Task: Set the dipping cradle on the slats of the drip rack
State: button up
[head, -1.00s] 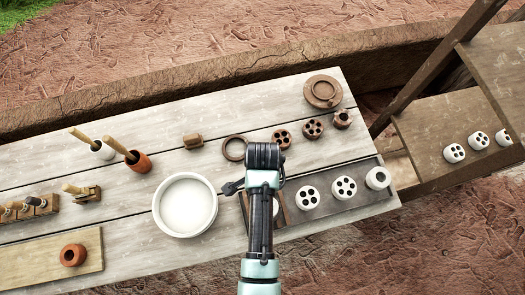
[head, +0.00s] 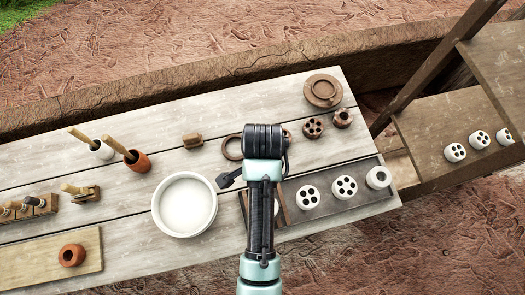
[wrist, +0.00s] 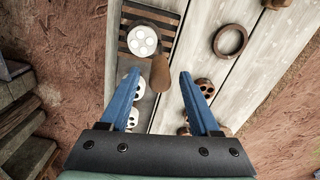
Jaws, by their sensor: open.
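The drip rack (wrist: 132,40), with dark slats, is at the top of the wrist view. In the head view my arm hides most of it. A white holed piece (wrist: 143,41) is over the slats, and a brown upright handle (wrist: 160,75) stands beside it. These appear to be the dipping cradle and its load, resting on the slats; the exact contact is hard to see. My gripper (wrist: 158,82) is open, its blue fingers spread on either side of the handle's line of sight, apparently apart from it. In the head view my arm hides the cradle.
A white glaze basin (head: 185,205) stands left of my arm. A dark tray (head: 325,208) with white holed pieces lies right of it. A brown ring (wrist: 230,40), brown pieces (head: 313,128) and a round disc (head: 323,91) are behind. Brushes in pots (head: 137,162) stand at left.

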notch_tip(320, 180, up, 5)
jog(key=shift+r, duration=0.15)
jog(key=w+r+n+t, duration=0.3)
jog(key=w+r+t, duration=0.3)
jog(key=w+r, duration=0.5)
jog(key=w+r+n+t, duration=0.2)
jog(key=w+r+t, duration=0.25)
jog(key=r, duration=0.75)
jog(key=w+r+n+t, duration=0.2)
jog(key=w+r+t, duration=0.25)
jog(key=r, duration=0.65)
jog(key=s+r+n+t, duration=0.2)
jog(key=s+r+t, duration=0.4)
jog(key=r, duration=0.9)
jog(key=s+d+r+n+t, duration=0.1)
jog(key=s+r+n+t, duration=0.2)
jog(key=r, duration=1.1)
jog(key=s+t, duration=0.3)
jog(key=s, duration=0.2)
jog(key=shift+d+r+n, duration=0.3)
jog(key=shift+r, duration=0.1)
jog(key=shift+f, duration=0.1)
notch_tip(320, 180, down, 10)
jog(key=b, duration=0.9)
jog(key=shift+b, duration=0.4)
